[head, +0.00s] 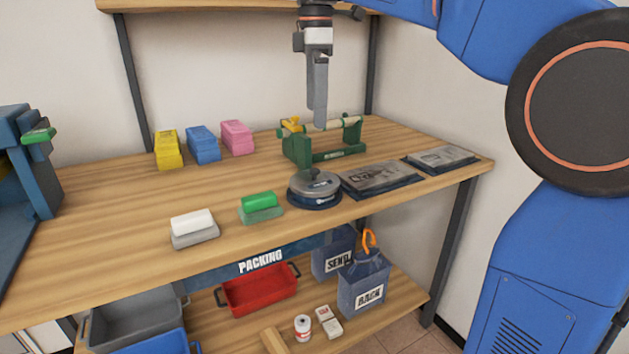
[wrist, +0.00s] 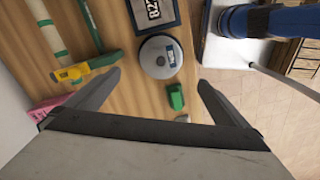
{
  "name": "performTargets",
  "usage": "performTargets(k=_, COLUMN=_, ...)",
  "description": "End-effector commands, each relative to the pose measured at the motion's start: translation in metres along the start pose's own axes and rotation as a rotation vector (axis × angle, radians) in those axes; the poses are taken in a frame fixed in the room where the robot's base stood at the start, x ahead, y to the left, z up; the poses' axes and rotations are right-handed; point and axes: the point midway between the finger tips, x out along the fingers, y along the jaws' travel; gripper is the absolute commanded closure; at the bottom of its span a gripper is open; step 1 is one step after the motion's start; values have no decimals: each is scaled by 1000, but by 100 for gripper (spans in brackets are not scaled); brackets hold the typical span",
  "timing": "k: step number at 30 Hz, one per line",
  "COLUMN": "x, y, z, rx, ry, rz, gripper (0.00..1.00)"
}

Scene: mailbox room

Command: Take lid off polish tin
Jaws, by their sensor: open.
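The polish tin (head: 314,199) is a round, dark-rimmed tin near the front edge of the bench. Its grey lid (head: 314,184) sits on top, with a small dark knob in the middle. In the wrist view the lid (wrist: 160,55) shows as a grey disc with a blue label, beyond my fingertips. My gripper (head: 319,125) points down, well above the bench and behind the tin in the head view. In the wrist view my gripper (wrist: 158,78) has its two fingers spread wide, with nothing between them.
A green block (head: 260,206) and a white-topped block (head: 194,228) lie left. Yellow, blue (head: 203,144) and pink packs stand behind. The bench middle is clear.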

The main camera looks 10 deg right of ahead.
Motion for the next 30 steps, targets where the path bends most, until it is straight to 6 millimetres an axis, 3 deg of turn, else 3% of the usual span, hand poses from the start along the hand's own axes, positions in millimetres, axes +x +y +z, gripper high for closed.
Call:
performTargets(k=15, x=89, y=-1, z=0, rx=2, ry=0, rz=-1, gripper=0)
performTargets(k=25, x=112, y=-1, z=-1, rx=2, ry=0, rz=0, gripper=0)
performTargets(k=30, x=136, y=-4, z=-3, rx=2, ry=-1, rz=-2, gripper=0)
